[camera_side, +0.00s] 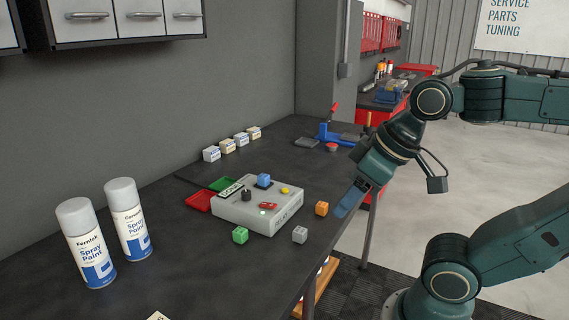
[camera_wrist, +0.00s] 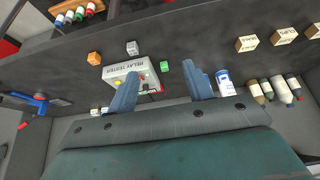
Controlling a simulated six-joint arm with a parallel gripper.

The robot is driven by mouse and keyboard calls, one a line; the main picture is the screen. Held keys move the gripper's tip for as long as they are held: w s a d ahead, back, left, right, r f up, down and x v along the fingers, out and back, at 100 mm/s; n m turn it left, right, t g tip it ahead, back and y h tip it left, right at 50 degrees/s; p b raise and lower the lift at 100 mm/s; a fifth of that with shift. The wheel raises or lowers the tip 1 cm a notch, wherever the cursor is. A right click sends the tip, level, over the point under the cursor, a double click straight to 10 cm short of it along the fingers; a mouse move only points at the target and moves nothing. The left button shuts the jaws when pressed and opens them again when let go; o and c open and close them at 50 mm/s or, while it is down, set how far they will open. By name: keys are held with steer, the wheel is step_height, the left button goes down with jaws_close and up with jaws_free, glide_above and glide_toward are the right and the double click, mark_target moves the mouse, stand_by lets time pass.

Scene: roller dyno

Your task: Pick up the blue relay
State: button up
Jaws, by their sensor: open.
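The blue relay (camera_side: 264,180) sits on top of the grey relay tester (camera_side: 245,212), toward its back edge, in the side view. In the wrist view the relay tester (camera_wrist: 117,71) shows beyond the left finger, and I cannot make out the blue relay there. My gripper (camera_side: 342,211) is in the air at the right of the tester, near the table edge, with its blue fingers pointing down and left. In the wrist view my gripper (camera_wrist: 163,84) has its two fingers wide apart, with nothing between them.
Loose orange (camera_side: 322,208), grey (camera_side: 300,234) and green (camera_side: 240,235) cubes lie around the tester. A red tray (camera_side: 199,201) and green tray (camera_side: 222,184) lie behind it. Two spray cans (camera_side: 86,245) stand at left. Small boxes (camera_side: 211,154) line the wall.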

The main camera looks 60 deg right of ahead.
steer(key=w+d+r+m+g, duration=0.1)
steer(key=w+d+r+m, duration=0.2)
steer(key=w+r+m, duration=0.45)
steer(key=m+g, duration=0.5)
steer(key=m, duration=0.6)
glide_above(263, 175)
step_height(263, 175, down, 6)
steer(key=shift+s+a+n, duration=0.15)
steer(key=shift+s+n, duration=0.1)
steer(key=shift+s, duration=0.05)
steer(key=shift+f, duration=4.3)
steer(key=shift+f, duration=0.15)
steer(key=shift+w+f, duration=0.15)
steer(key=shift+f, duration=2.3)
